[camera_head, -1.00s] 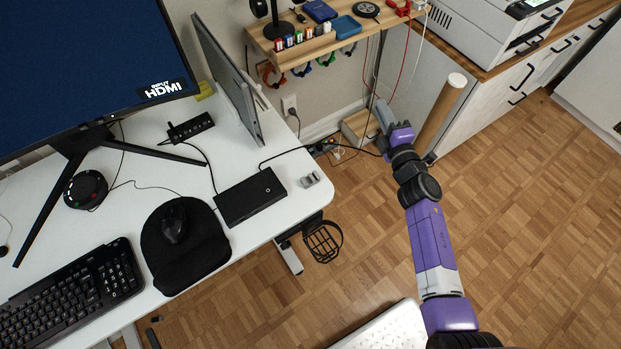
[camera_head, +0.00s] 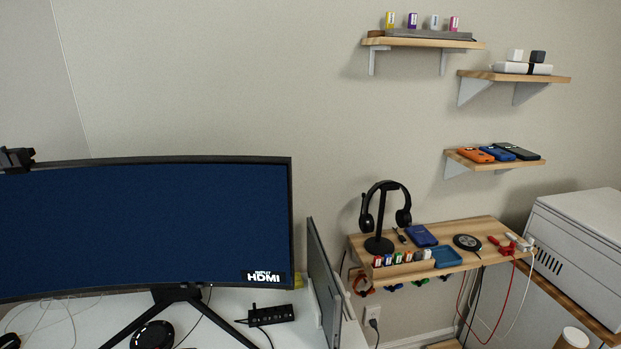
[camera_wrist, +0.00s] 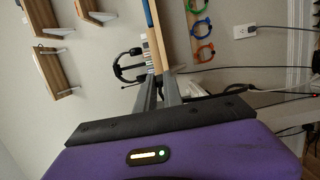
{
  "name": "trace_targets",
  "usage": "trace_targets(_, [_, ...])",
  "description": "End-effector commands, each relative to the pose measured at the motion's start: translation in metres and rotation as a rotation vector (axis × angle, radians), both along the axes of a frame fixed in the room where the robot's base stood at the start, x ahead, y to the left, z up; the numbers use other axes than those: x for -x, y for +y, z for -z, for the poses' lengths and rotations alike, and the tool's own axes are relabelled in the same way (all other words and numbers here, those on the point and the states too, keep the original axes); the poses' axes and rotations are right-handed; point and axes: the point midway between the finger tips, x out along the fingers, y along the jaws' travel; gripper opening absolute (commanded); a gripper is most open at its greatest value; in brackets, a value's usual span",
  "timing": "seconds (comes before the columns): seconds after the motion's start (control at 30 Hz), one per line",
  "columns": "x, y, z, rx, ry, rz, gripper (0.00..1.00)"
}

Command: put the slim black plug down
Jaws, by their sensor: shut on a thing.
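My gripper (camera_wrist: 159,80) shows in the wrist view, its two grey fingers close together and shut on the slim black plug. The plug itself is hidden or too small to make out between the fingertips. A thin black cable (camera_wrist: 240,68) runs from near the fingertips to the right. My gripper is out of the head view.
A wooden shelf (camera_head: 485,233) holds headphones (camera_head: 386,215), a blue tray (camera_head: 446,258) and small items. Three higher wall shelves carry more items. A monitor (camera_head: 140,230) and a black power strip (camera_head: 270,315) are on the white desk. A wall outlet (camera_head: 372,315) is below the shelf.

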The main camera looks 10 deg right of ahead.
Motion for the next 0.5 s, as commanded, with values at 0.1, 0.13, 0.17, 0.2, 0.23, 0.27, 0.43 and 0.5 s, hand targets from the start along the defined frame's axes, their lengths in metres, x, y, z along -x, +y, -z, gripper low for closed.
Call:
trace_targets(0.1, [0.020, 0.050, 0.017, -0.006, 0.006, -0.057, 0.00])
trace_targets(0.13, [0.025, 0.062, 0.020, -0.006, 0.005, -0.069, 0.00])
trace_targets(0.17, [0.031, 0.074, 0.024, -0.006, 0.005, -0.081, 0.00])
trace_targets(0.2, [0.039, 0.089, 0.028, -0.007, 0.005, -0.095, 0.00])
trace_targets(0.23, [0.044, 0.100, 0.031, -0.006, 0.004, -0.105, 0.00])
trace_targets(0.27, [0.049, 0.110, 0.035, -0.006, 0.004, -0.113, 0.00])
trace_targets(0.43, [0.071, 0.148, 0.049, -0.003, 0.002, -0.145, 0.00])
trace_targets(0.5, [0.076, 0.156, 0.052, -0.002, 0.001, -0.151, 0.00])
